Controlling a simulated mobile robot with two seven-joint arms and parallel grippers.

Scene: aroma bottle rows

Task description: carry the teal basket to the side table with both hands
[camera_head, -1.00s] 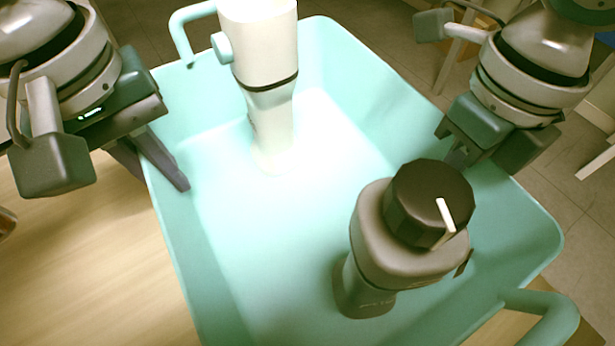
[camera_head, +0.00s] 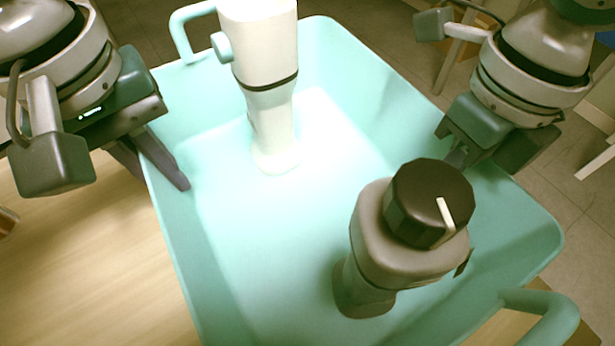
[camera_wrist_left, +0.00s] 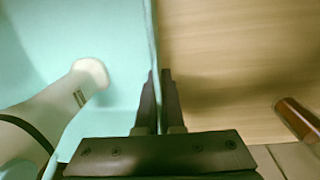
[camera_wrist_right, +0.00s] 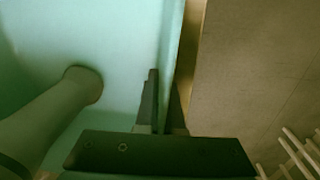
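The teal basket (camera_head: 350,75) fills the middle of the head view, with a wooden surface (camera_head: 80,265) beside and below it. I cannot tell whether it rests on that surface or is lifted. Inside stand a white bottle (camera_head: 268,55) at the back and a grey bottle (camera_head: 385,240) with a black cap at the front. My left gripper (camera_wrist_left: 159,85) has its fingers close on either side of one basket wall (camera_wrist_left: 152,35). My right gripper (camera_wrist_right: 165,88) has its fingers on either side of the opposite wall (camera_wrist_right: 172,45); in the head view its fingertips are mostly hidden.
A reddish-brown cylinder (camera_wrist_left: 298,118) lies near the wooden surface's edge in the left wrist view. Tiled floor (camera_wrist_right: 250,70) is outside the right wall. Pale slatted furniture legs (camera_wrist_right: 295,150) stand on the floor at the right. The basket's handles (camera_head: 540,315) are free of both grippers.

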